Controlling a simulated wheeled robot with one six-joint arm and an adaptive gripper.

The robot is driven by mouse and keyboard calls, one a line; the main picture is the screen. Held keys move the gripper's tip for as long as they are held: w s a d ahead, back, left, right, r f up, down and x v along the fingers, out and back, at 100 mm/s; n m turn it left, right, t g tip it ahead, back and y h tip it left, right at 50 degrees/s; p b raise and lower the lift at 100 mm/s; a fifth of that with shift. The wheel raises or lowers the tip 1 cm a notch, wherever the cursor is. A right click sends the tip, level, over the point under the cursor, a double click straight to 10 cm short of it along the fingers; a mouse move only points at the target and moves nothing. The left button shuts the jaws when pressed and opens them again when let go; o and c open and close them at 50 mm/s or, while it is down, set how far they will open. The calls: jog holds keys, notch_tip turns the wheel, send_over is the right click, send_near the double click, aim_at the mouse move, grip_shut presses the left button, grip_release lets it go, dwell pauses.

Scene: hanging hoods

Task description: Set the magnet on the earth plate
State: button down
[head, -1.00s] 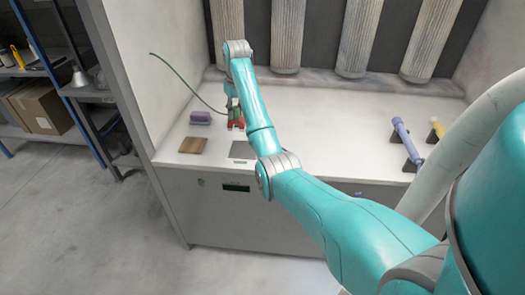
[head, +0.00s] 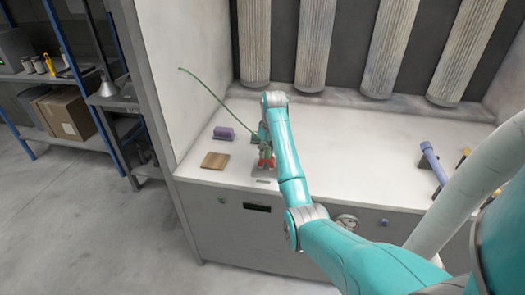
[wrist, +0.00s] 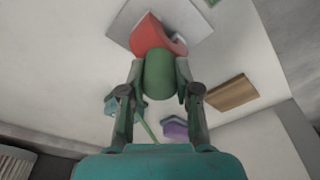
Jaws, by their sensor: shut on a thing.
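The magnet is a red curved piece (head: 266,162) with a green grip; it also shows in the wrist view (wrist: 152,36). My gripper (wrist: 158,80) is shut on the green grip (wrist: 158,72). The earth plate appears to be the flat grey square plate (wrist: 190,28) at the top of the wrist view, partly covered by the magnet. In the head view the plate (head: 258,172) lies beneath the magnet near the bench's front edge. I cannot tell whether the magnet touches it. A thin green line (head: 210,91) runs up and left from near my gripper.
A brown wooden square (head: 216,160) and a purple block (head: 224,133) lie to the left of the plate. A blue-violet tube (head: 433,162) rests on a stand at the right. Ribbed columns (head: 317,45) hang at the back. The middle of the bench is clear.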

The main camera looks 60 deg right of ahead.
jog(key=shift+f, duration=0.15)
jog(key=c, duration=0.8)
grip_release()
jog(key=shift+f, duration=0.15)
